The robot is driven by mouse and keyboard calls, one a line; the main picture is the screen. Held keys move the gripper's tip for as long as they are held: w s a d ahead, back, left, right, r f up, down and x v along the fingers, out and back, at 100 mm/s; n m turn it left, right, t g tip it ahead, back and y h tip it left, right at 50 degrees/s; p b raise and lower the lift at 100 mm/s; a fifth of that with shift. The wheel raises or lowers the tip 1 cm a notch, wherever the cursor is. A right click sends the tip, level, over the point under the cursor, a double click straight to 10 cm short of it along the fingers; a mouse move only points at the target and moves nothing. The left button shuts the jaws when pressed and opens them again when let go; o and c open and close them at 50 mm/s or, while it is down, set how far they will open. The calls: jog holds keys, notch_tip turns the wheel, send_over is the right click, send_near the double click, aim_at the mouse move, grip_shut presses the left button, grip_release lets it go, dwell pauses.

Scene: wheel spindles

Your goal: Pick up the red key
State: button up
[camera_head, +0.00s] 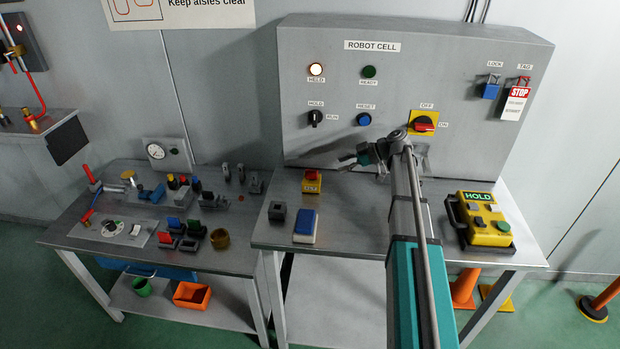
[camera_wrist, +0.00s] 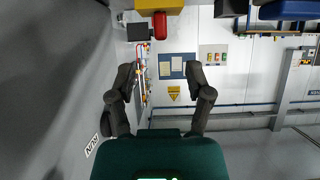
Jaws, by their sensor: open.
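The red key (camera_head: 312,173) stands on top of a small yellow block (camera_head: 312,186) on the right bench, in front of the panel. In the wrist view, the red key (camera_wrist: 160,26) shows at the top, pointing down in the picture from the yellow block (camera_wrist: 172,4). My gripper (camera_head: 346,162) is to the right of the key, close to the panel front, its fingers pointing left. In the wrist view, my gripper (camera_wrist: 160,72) has its fingers spread, with nothing between them. The key is apart from the fingers.
The grey ROBOT CELL panel (camera_head: 440,70) rises behind my gripper. A dark block (camera_head: 277,212) and a blue-and-white box (camera_head: 305,226) stand nearer on the bench. A yellow HOLD pendant (camera_head: 484,220) lies at right. The left bench (camera_head: 70,232) carries several small parts.

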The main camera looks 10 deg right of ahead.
aim_at(312, 178)
jog(key=b+x, duration=0.2)
jog(key=x, duration=0.3)
jog(key=shift+f, duration=0.15)
jog(key=shift+w+a+f, duration=0.15)
jog(key=shift+a, duration=0.4)
jog(key=shift+b+x, duration=1.35)
jog(key=shift+x, duration=1.3)
grip_shut()
